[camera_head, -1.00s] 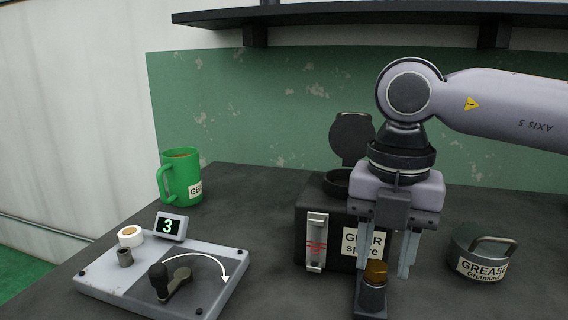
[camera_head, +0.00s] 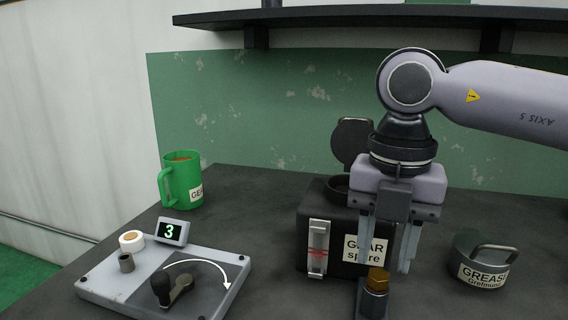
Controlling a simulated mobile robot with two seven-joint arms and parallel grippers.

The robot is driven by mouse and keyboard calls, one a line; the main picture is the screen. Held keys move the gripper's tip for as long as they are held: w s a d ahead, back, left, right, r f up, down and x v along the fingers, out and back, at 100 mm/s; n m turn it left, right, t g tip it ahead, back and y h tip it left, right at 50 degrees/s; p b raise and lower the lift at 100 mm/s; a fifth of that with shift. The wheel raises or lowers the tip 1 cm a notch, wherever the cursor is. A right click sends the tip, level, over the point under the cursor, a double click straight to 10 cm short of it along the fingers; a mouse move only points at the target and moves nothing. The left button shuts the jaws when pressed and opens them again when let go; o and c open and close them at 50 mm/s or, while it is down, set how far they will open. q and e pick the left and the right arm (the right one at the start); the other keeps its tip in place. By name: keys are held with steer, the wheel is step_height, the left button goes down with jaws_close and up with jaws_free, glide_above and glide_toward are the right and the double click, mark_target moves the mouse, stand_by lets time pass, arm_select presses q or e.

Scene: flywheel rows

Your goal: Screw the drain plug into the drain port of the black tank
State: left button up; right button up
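The black tank (camera_head: 340,205) stands on the bench right of centre, with its round lid open at the top. It has a "GEAR spare" label and a sight glass on its front. A brass hex-headed plug (camera_head: 378,281) sits upright on a dark fitting (camera_head: 373,303) low in front of the tank; whether this fitting is the drain port I cannot tell. My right gripper (camera_head: 386,268) points down in front of the tank, with its fingers apart and nothing visible between them. Its fingertips are just above and around the plug's level in the picture. My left gripper is out of view.
A grease tin (camera_head: 480,260) stands right of the gripper. A shelf (camera_head: 350,17) hangs above.

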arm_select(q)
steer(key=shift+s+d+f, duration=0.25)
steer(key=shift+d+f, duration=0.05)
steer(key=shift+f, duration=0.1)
arm_select(e)
steer(key=shift+f, duration=0.1)
steer(key=n+p, duration=0.1)
steer(key=n, duration=0.2)
steer(key=shift+w+n, duration=0.15)
steer(key=shift+n, duration=0.15)
steer(key=n, duration=0.3)
steer(key=shift+p, duration=0.4)
steer(key=n+p, duration=0.1)
steer(key=n, duration=0.5)
steer(key=shift+n, duration=0.3)
steer(key=n, duration=0.3)
steer(key=shift+p, duration=0.3)
steer(key=n, duration=0.4)
steer(key=shift+a+n, duration=0.1)
steer(key=shift+n, duration=0.2)
arm_select(q)
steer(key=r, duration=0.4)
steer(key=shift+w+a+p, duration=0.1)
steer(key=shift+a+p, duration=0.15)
steer(key=shift+p, duration=0.15)
arm_select(e)
steer(key=n, duration=0.6)
steer(key=shift+n, duration=0.4)
